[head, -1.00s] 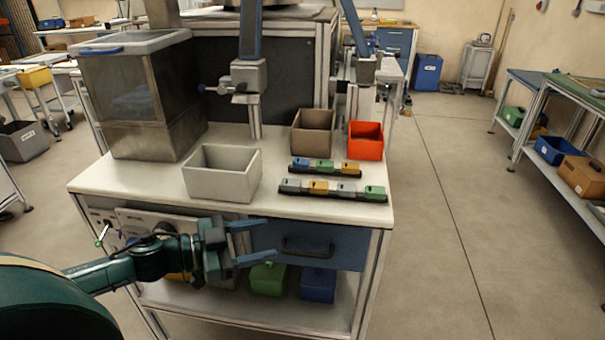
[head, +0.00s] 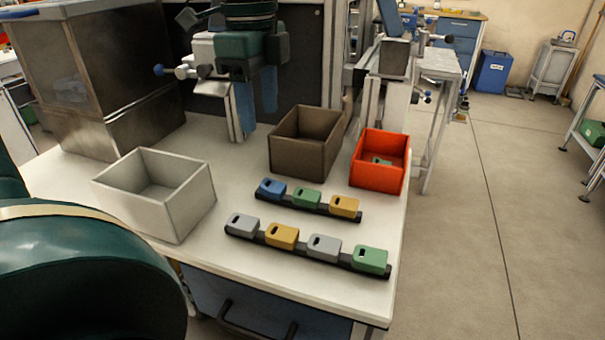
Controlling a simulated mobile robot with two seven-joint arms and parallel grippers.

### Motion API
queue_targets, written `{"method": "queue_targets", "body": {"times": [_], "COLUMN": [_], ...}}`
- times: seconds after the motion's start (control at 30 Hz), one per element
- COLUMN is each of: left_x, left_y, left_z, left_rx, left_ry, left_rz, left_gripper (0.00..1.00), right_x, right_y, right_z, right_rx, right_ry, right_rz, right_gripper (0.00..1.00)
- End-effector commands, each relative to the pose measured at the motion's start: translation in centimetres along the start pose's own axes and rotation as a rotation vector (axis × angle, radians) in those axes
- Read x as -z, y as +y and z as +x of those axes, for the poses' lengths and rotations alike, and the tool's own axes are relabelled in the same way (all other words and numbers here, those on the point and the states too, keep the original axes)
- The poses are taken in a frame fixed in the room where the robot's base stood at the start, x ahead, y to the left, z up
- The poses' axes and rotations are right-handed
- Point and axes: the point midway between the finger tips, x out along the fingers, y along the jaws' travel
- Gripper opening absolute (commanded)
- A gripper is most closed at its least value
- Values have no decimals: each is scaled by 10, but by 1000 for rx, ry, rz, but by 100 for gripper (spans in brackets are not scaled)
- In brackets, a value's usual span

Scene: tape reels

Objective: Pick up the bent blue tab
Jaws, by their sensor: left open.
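A blue tab (head: 271,188) sits at the left end of the back black rail (head: 325,211), beside a green tab (head: 307,198) and a yellow tab (head: 345,206). I cannot tell at this size whether the blue tab is bent. My left gripper (head: 257,100) hangs above the back of the bench, fingers pointing down, in front of the grey machine parts. It is open and empty, higher in the picture than the blue tab and apart from it. My right gripper is not in view.
A front rail (head: 377,270) holds grey, yellow and green tabs. A light grey bin (head: 186,205) stands left, a brown bin (head: 298,165) behind the rails, and a red bin (head: 378,179) with a small green piece inside at right. White bench top is clear around the rails.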

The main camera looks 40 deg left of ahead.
Motion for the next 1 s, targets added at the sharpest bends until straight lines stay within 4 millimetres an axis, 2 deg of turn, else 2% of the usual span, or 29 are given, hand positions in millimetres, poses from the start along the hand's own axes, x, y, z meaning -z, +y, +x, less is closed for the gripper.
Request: {"method": "queue_targets", "body": {"times": [0.13,0.3,0.5,0.63,1.0], "left_x": [-2,-2,-2,-2,4], "left_y": [1,2,1,1,5], "left_z": [9,42,71,78,125], "left_rx": [2,-1,2,3,1], "left_ry": [-30,-28,-26,-26,-25], "left_rz": [-14,-13,-14,-13,-14], "left_gripper": [53,53,53,53,53], "right_x": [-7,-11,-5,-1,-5], "right_y": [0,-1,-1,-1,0], "right_z": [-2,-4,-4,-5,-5], "right_rx": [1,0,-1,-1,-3], "right_ry": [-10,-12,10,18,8], "right_rz": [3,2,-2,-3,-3], "right_gripper": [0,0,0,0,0]}}
